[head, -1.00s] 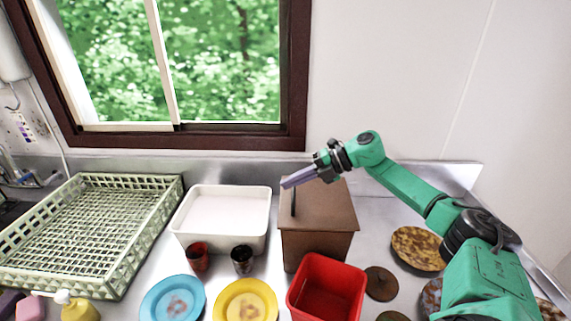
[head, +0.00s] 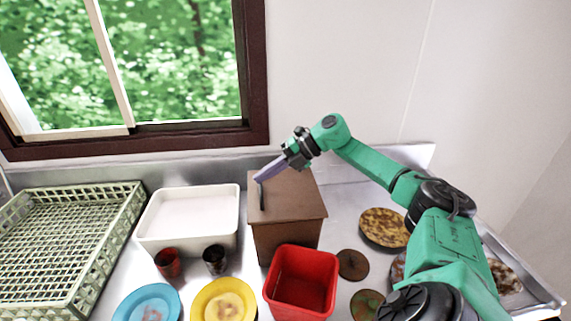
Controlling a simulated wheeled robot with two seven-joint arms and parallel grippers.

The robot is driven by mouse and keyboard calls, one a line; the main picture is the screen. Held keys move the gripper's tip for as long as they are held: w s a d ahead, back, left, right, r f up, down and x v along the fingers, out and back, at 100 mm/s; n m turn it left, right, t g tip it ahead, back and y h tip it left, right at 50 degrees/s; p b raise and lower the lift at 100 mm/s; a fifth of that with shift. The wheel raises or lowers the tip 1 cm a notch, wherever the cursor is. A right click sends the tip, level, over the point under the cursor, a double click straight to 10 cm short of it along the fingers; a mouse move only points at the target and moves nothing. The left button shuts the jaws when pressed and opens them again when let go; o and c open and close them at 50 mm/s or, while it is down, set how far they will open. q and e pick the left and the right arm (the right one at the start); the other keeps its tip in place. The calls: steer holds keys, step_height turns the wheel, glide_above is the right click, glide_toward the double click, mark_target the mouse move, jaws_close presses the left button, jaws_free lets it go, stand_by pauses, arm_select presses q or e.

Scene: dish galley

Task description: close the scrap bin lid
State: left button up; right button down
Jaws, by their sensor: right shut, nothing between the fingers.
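The scrap bin (head: 285,237) is a brown box near the back wall, in the middle of the head view. Its brown lid (head: 292,203) lies flat across the top and looks closed. A thin dark upright piece (head: 261,197) shows at the lid's left side. My right gripper (head: 259,178) is shut and empty, its purple-grey fingers pointing left and down at the lid's back left part. The fingertips are at or just above the lid; I cannot tell whether they touch. My left gripper is not in view.
A red bin (head: 301,284) stands in front of the scrap bin. A white tub (head: 190,247) is to its left, with two dark cups (head: 168,264) (head: 214,260) before it. A green rack (head: 120,235) is farther left. Plates lie in front and right, including a yellow one (head: 223,303).

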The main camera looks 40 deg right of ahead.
steer(key=b+v, duration=0.1)
steer(key=v, duration=1.1)
steer(key=shift+f, duration=0.15)
